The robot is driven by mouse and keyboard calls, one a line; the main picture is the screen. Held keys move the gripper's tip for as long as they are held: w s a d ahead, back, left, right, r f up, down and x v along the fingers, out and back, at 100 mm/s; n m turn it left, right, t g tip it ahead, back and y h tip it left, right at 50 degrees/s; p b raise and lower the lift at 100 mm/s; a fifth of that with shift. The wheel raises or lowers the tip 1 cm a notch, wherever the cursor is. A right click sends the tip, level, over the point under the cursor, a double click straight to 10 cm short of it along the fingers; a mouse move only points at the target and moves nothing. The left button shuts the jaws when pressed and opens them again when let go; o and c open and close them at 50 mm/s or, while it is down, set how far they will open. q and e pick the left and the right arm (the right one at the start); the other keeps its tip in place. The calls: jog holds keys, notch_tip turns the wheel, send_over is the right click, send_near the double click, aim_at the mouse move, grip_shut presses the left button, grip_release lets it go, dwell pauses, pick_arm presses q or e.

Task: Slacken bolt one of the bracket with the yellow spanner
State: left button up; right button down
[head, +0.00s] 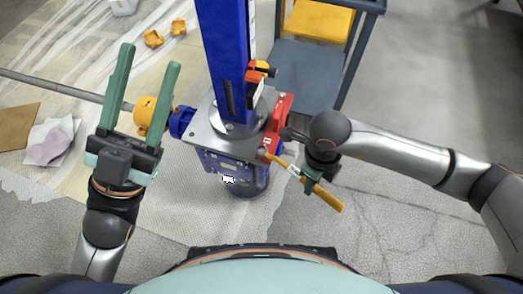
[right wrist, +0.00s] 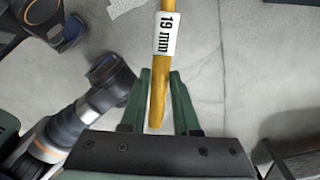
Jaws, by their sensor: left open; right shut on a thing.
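The yellow spanner (head: 325,196) bears a white 19 mm label in the right wrist view (right wrist: 167,35). My right gripper (head: 305,180) is shut on its handle. The spanner's head end reaches the lower end of the red bracket (head: 277,125), by a bolt there (head: 262,152). I cannot tell whether it is seated on the bolt. Another bolt (head: 283,97) shows at the bracket's upper end. Which is bolt one, I cannot tell. My left gripper (head: 150,57) is open and empty, its fingers over the grey rod and orange coupling (head: 148,114).
The bracket is on the grey plate (head: 205,128) of the blue screw jack (head: 225,50). A blue-grey cart (head: 300,75) with a yellow tray (head: 320,18) stands behind. Orange parts (head: 153,39) and a pink cloth (head: 50,147) lie at left. The floor at right is clear.

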jog(key=shift+r+p, duration=0.3)
jog(key=shift+r, duration=0.3)
